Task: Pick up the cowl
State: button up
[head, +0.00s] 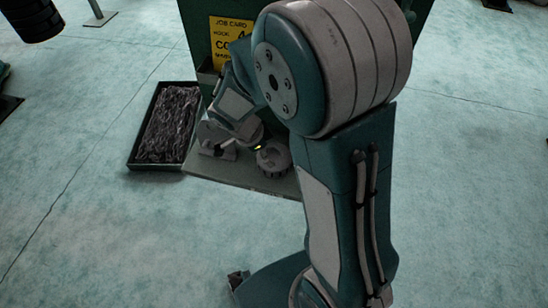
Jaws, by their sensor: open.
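Two grey parts show on the low green platform (245,180). One is a round, notched part (273,159) to the right of my wrist. The other is a pale, curved part (212,135) with a flat foot, just left of my wrist and partly covered by it. I cannot tell for sure which of them is the cowl. My gripper (245,140) is low over the platform, between the two parts and close to both. It is open, with its fingers mostly hidden by my own arm. I cannot tell whether it touches either part.
A black tray (131,150) filled with dark chain (170,125) lies on the floor to the left. A green upright panel with a yellow job card (228,35) stands behind the platform. A dark ribbed cylinder (32,17) shows at top left.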

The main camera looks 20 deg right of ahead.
jog(key=c, duration=1)
jog(key=shift+s, duration=0.1)
grip_shut()
jog(key=shift+s, duration=0.1)
